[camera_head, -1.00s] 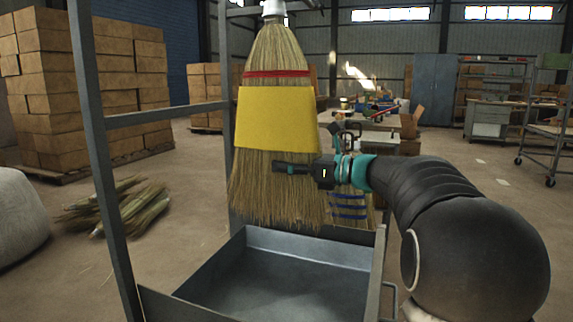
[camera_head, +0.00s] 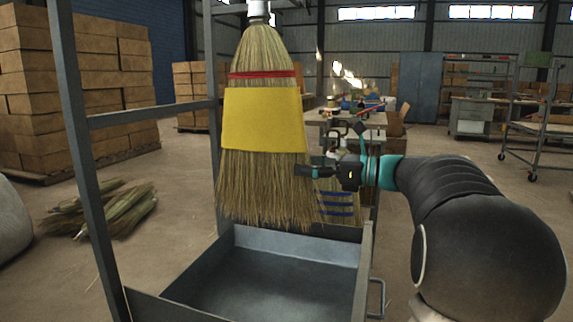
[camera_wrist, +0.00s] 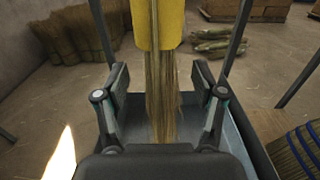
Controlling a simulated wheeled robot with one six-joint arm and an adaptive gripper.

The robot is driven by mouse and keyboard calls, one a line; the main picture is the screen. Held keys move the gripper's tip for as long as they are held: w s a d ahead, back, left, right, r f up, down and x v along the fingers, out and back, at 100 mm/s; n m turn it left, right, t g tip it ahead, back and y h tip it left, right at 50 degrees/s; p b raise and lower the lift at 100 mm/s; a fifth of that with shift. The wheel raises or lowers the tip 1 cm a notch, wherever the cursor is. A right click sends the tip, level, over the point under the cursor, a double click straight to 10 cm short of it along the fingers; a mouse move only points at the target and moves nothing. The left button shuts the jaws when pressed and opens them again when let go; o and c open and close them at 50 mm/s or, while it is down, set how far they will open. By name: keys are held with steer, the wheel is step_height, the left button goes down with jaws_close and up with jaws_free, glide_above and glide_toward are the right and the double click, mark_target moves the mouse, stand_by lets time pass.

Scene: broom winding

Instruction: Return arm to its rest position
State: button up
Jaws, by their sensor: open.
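My gripper (camera_head: 303,170) is at the end of my arm, in front of the right edge of the hanging broom in the head view. In the wrist view my gripper (camera_wrist: 163,92) is open, its two fingers apart with nothing held. The broom (camera_head: 262,190) hangs bristles down, with a red binding near the top and a yellow band (camera_head: 262,119) around its middle. In the wrist view the broom's bristles (camera_wrist: 162,105) show between the fingers, beyond them; I cannot tell the exact distance.
A metal tray (camera_head: 300,243) in a grey frame (camera_head: 88,150) lies below the broom. Another broom with blue stitching (camera_head: 338,208) stands behind my gripper. Stacked boxes (camera_head: 75,90) and straw bundles (camera_head: 105,208) are at left. A workbench (camera_head: 350,118) stands behind.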

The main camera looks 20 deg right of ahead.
steer(key=s+d+f+n+h, duration=0.2)
steer(key=d+f+n+h, duration=0.15)
steer(key=f, duration=0.55)
steer(key=s+a+f+n+g+h, duration=0.2)
steer(key=s+f+n+g+h, duration=0.2)
steer(key=s+f+n, duration=0.45)
steer(key=s+a+f+n+g+h+p, duration=0.1)
steer(key=s+a+f+n+h, duration=0.2)
steer(key=s, duration=0.4)
steer(key=s+a+f+n+g+h+p, duration=0.1)
steer(key=s+f+n+g+h+p, duration=0.1)
steer(key=s+f+n+h, duration=0.25)
steer(key=s+a+r+n+t, duration=0.1)
steer(key=s+a+r+n, duration=0.1)
steer(key=s, duration=0.2)
steer(key=s+a+r+n+t+p, duration=0.1)
steer(key=s+a+r+n, duration=0.2)
steer(key=s, duration=0.1)
steer(key=shift+s+a+r+t, duration=0.15)
steer(key=shift+s+a+t, duration=0.1)
steer(key=shift+s+t, duration=0.1)
stand_by(0.6)
